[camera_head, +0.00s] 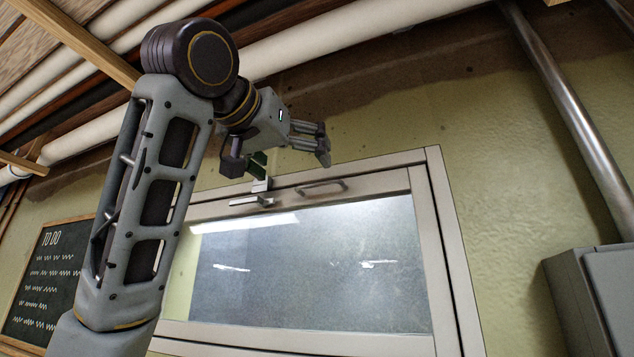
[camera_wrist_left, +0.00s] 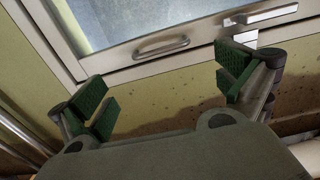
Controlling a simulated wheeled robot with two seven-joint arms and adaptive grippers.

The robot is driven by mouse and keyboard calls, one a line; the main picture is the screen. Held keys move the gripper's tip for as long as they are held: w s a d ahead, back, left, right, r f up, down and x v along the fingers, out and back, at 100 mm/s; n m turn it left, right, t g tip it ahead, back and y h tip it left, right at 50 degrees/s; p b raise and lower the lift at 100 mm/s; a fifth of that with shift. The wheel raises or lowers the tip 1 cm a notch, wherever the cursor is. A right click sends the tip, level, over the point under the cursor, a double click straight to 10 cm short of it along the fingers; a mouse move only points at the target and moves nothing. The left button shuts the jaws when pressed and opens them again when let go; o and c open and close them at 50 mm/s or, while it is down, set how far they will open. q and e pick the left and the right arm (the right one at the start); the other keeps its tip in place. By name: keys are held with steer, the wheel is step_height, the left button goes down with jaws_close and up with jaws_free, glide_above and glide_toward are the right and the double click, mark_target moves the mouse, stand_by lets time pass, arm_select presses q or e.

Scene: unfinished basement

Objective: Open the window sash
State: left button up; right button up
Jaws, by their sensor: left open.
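The window sash (camera_head: 420,240) is a pale-framed panel with frosted glass, and it looks closed in its frame (camera_head: 455,250). A bar handle (camera_head: 322,188) is on its top rail; it also shows in the left wrist view (camera_wrist_left: 161,47). A metal latch (camera_head: 252,201) sits left of the handle, and to its right in the left wrist view (camera_wrist_left: 262,17). My left gripper (camera_head: 290,156) is open and empty, above the top rail near the handle and latch. Its green-padded fingers (camera_wrist_left: 168,92) are spread apart and touch neither clearly. My right gripper is out of view.
Pipes (camera_head: 300,46) and wooden joists run overhead. A metal conduit (camera_head: 570,110) drops to a grey box (camera_head: 600,300) at the right. A chalkboard (camera_head: 48,275) hangs at the left. The wall (camera_head: 510,200) right of the window is clear.

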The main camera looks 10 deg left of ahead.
mark_target(316, 184)
arm_select(q)
steer(key=w+p, duration=0.1)
steer(key=w, duration=0.2)
steer(key=w+d+p, duration=0.1)
steer(key=w, duration=0.2)
steer(key=w+p, duration=0.1)
steer(key=w, duration=0.2)
steer(key=shift+w+d, duration=0.25)
steer(key=shift+d, duration=0.15)
steer(key=shift+w+d+p, duration=0.15)
steer(key=shift+w+p, duration=0.15)
steer(key=shift+w, duration=0.5)
steer(key=shift+c, duration=0.9)
steer(key=shift+s, duration=0.1)
steer(key=c, duration=1)
